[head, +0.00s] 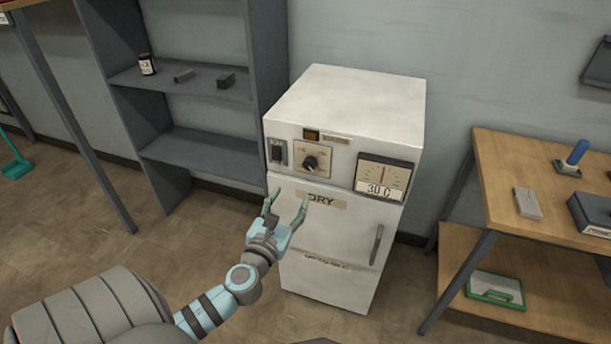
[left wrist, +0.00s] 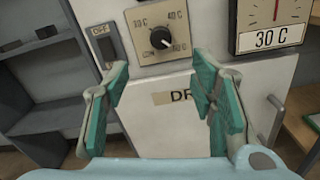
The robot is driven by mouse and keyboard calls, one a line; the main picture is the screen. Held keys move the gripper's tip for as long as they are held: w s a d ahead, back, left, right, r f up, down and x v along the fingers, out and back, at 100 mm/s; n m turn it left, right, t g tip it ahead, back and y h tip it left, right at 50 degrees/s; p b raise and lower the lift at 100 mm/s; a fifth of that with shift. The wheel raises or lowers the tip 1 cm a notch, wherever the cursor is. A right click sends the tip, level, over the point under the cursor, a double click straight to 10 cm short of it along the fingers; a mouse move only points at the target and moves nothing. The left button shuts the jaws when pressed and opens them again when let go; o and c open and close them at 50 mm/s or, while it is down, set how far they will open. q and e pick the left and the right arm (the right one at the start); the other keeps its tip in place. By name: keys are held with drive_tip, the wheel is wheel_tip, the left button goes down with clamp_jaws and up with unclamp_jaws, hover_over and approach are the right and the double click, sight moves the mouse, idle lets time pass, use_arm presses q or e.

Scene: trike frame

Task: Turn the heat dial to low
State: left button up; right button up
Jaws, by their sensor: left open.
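The heat dial (head: 310,163) is a black knob with a white pointer line on a beige plate, on the front of a white drying cabinet (head: 370,100). In the left wrist view the dial (left wrist: 161,39) shows beyond my fingers, with its pointer toward the lower right. Marks on the plate (left wrist: 140,15) read 30 C and 40 C at the top; the lower marks are too small to read surely. My left gripper (head: 287,203) is open and empty, below the dial and apart from it, in front of the DRY label. My right gripper is not in view.
A switch (head: 277,151) sits left of the dial, and a gauge (head: 383,178) with a 30 C card sits right. The cabinet door has a handle (head: 377,244). Grey shelves (head: 195,140) stand left; a wooden table (head: 500,165) stands right.

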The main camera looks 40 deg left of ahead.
sight(308, 166)
use_arm(q)
drive_tip(key=b+x, duration=0.1)
drive_tip(key=x, duration=1.2)
drive_tip(key=shift+w, duration=0.1)
drive_tip(key=shift+c, duration=0.2)
drive_tip(key=c, duration=1.1)
